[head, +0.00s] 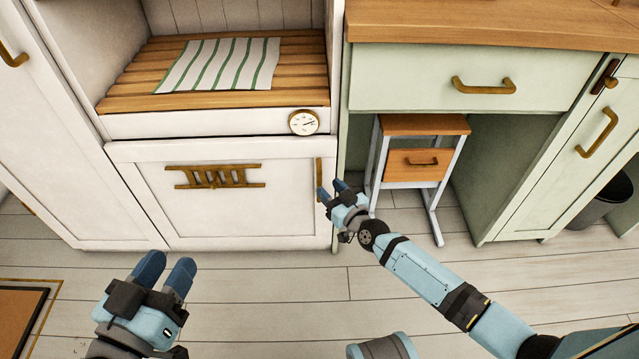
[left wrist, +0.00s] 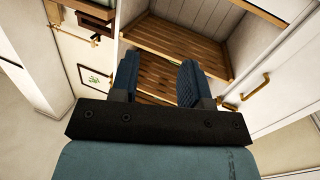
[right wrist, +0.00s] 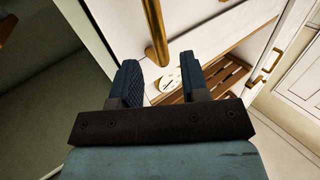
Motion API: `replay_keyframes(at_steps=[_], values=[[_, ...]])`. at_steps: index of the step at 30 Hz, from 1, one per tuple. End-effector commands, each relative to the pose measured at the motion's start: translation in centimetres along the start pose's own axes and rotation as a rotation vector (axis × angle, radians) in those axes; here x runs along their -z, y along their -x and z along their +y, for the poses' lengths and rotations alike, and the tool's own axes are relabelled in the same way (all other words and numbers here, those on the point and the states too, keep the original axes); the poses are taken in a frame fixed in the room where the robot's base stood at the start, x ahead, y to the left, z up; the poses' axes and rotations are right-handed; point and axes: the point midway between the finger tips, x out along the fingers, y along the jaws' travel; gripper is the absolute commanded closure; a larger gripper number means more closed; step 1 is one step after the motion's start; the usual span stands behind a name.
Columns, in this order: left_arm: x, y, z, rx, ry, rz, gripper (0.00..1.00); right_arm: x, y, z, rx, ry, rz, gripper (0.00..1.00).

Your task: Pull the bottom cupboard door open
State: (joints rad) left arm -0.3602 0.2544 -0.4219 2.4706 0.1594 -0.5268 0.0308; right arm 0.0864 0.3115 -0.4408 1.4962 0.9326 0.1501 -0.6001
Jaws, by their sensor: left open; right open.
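The white bottom cupboard door (head: 230,215) is shut below the slatted shelf. A vertical brass handle (head: 319,178) is near its right edge, and a brass rail (head: 213,177) is across its upper part. My right gripper (head: 330,190) is open at that handle, partly overlapping it in the head view. In the right wrist view a brass bar (right wrist: 155,35) is ahead, above and between the open fingertips (right wrist: 160,72); I cannot tell whether they touch it. My left gripper (head: 168,270) is open and empty, low in front of the door's left part.
A round dial (head: 303,122) is above the door's right side. A striped cloth (head: 220,65) lies on the slatted shelf (head: 305,75). A small stool-like unit with a drawer (head: 420,160) stands right of the cupboard, under the green counter (head: 430,80). The plank floor (head: 280,285) in front is clear.

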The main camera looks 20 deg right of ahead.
Motion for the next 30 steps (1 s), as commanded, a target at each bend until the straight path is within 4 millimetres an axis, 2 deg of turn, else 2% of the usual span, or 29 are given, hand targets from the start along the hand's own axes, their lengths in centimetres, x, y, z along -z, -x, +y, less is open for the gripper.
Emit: replay_keyframes(at_steps=[3,9,20,21,26,30], values=[[-0.2,-0.2,-0.5,0.001,-0.049,0.029,0.57,-0.2,-2.4,0.0,-0.001,-0.001,0.003,0.59],[0.0,-0.4,-0.9,0.004,-0.105,0.055,0.57,-0.2,-4.6,0.0,-0.001,0.0,0.001,0.59],[0.6,-0.6,-1.0,0.004,-0.124,0.072,0.57,0.0,-5.2,0.0,-0.001,0.001,-0.001,0.59],[0.6,-0.6,-1.0,0.004,-0.124,0.072,0.57,0.0,-5.2,0.0,-0.001,0.001,-0.001,0.61],[0.5,-0.5,-1.0,0.004,-0.123,0.07,0.57,0.0,-5.2,0.0,-0.001,0.001,0.0,0.98],[0.4,-0.5,-1.0,0.005,-0.122,0.068,0.57,0.0,-5.2,0.0,-0.001,0.001,0.0,1.0]])
